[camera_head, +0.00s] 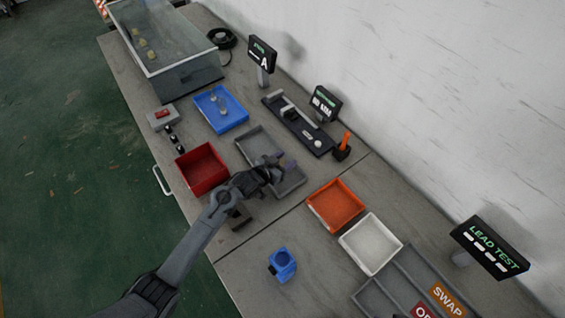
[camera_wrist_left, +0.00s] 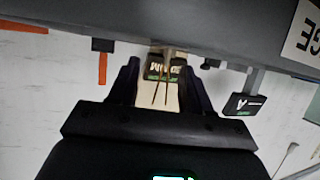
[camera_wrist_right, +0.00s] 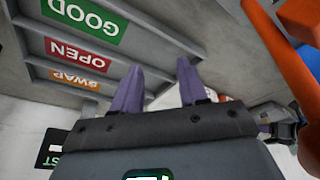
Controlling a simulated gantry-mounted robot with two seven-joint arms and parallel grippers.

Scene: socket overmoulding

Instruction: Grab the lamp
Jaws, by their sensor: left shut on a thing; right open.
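My left gripper (camera_head: 284,164) is over the near end of the grey tray (camera_head: 247,148). In the left wrist view its purple fingers (camera_wrist_left: 160,88) are shut on a pale piece with two thin copper-coloured leads (camera_wrist_left: 166,88), which looks like the lamp. The held piece is too small to make out in the head view. Small glassy lamps (camera_head: 218,101) stand in the blue tray (camera_head: 236,124). My right gripper (camera_wrist_right: 158,78) shows only in its own wrist view, open and empty, with a labelled sorting tray (camera_wrist_right: 150,50) beyond its fingers.
A red bin (camera_head: 202,168) stands left of the left gripper. An orange bin (camera_head: 335,204) and a white bin (camera_head: 370,243) lie to its right. A blue fixture (camera_head: 283,264) is nearer. A dark rail fixture (camera_head: 298,124) and display signs (camera_head: 325,102) line the wall side.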

